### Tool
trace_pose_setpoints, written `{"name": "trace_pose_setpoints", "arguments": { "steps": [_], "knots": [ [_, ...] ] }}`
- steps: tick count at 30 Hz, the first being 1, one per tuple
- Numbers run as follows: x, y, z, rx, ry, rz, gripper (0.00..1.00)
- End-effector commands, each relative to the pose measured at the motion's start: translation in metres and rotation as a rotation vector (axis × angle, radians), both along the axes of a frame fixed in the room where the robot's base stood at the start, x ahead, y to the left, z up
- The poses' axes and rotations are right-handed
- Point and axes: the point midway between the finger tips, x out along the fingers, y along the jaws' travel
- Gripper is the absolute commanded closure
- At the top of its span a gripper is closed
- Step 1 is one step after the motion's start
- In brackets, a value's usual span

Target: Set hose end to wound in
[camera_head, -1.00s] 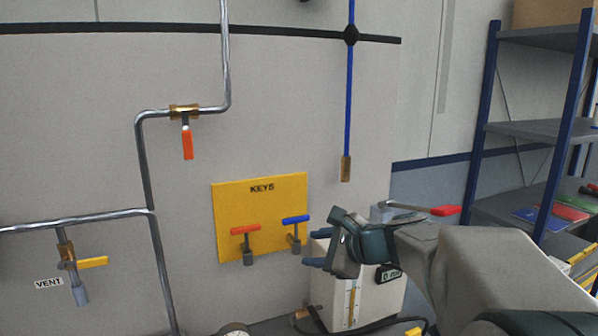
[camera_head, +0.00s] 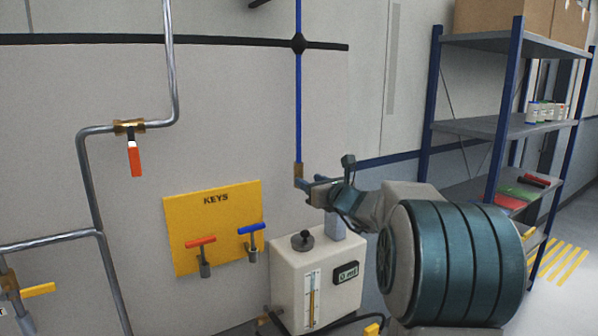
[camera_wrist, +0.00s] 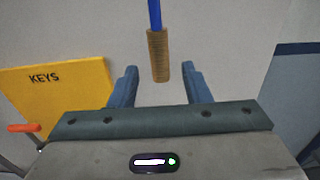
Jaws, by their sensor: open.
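My gripper (camera_head: 306,190) is at the hose end's height or slightly below in the head view. In the wrist view my gripper (camera_wrist: 158,84) is open, with the brass end between the two blue fingers in the picture, nearer their tips. I cannot tell whether a finger touches it.
A yellow KEYS board (camera_head: 215,222) with a red-handled and a blue-handled key hangs to the left. A white unit with a gauge (camera_head: 290,270) stands below my gripper. Steel pipes with valves run at the left. Shelving (camera_head: 500,125) stands at the right.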

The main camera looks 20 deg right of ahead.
Motion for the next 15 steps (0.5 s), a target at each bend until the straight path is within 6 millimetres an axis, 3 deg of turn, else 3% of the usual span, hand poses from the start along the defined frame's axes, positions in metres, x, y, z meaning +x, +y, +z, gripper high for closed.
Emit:
{"name": "trace_pose_setpoints", "arguments": {
  "steps": [6,15],
  "knots": [
    [0.039,0.008,0.001,0.003,0.002,0.002,0.57],
    [0.063,0.013,0.001,-0.001,0.000,0.001,0.57]
  ]
}}
